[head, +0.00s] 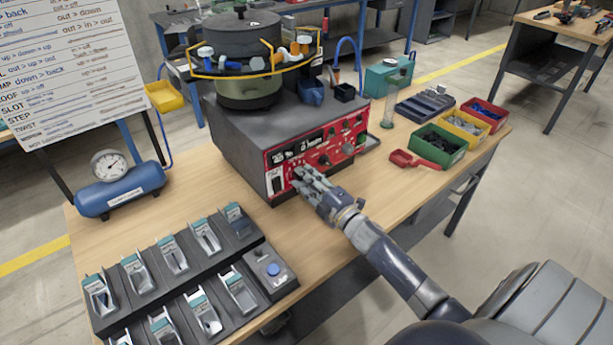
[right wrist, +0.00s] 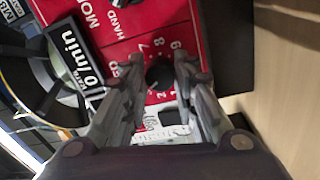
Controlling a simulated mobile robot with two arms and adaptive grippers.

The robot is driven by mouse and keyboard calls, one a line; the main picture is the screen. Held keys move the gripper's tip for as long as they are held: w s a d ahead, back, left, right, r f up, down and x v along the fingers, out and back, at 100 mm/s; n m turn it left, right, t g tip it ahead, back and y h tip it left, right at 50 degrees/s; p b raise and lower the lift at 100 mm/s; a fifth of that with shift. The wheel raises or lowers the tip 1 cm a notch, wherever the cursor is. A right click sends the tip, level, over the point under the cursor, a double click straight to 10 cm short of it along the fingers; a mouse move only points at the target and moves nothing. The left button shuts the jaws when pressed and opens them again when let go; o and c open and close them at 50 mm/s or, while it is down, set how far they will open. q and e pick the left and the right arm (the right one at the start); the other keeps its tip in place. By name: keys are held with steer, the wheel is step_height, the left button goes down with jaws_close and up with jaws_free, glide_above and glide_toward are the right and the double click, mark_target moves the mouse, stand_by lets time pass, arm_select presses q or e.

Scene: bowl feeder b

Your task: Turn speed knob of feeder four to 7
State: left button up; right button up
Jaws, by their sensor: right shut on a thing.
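The feeder (head: 250,115) stands on the bench with a red control panel (head: 340,145) on its front. My right gripper (head: 303,180) reaches the lower left part of that panel. In the right wrist view the black speed knob (right wrist: 159,76) sits between the fingertips of my right gripper (right wrist: 160,85), which is shut on it. White dial numbers, among them 7, 8 and 9, show around the knob. I cannot tell which number the knob points to. The fingers hide part of the dial. My left gripper is not in view.
A blue air tank with a gauge (head: 120,190) stands at the left. Rows of slotted dark holders (head: 170,265) fill the front left. A red scoop (head: 415,160) and green (head: 437,146), yellow (head: 465,127) and red (head: 484,113) bins are at the right. Bare bench lies between.

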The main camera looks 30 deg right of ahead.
steer(key=m+p, duration=0.3)
steer(key=m, duration=0.5)
steer(key=m+p, duration=0.3)
steer(key=m, duration=0.5)
steer(key=shift+a+m+g+h, duration=0.2)
steer(key=shift+m+g+h, duration=0.1)
steer(key=shift+m, duration=0.1)
steer(key=m, duration=0.4)
steer(key=shift+a+f+m, duration=0.1)
steer(key=shift+m, duration=0.2)
steer(key=shift+c, duration=0.2)
steer(key=o, duration=1)
steer(key=shift+o, duration=0.4)
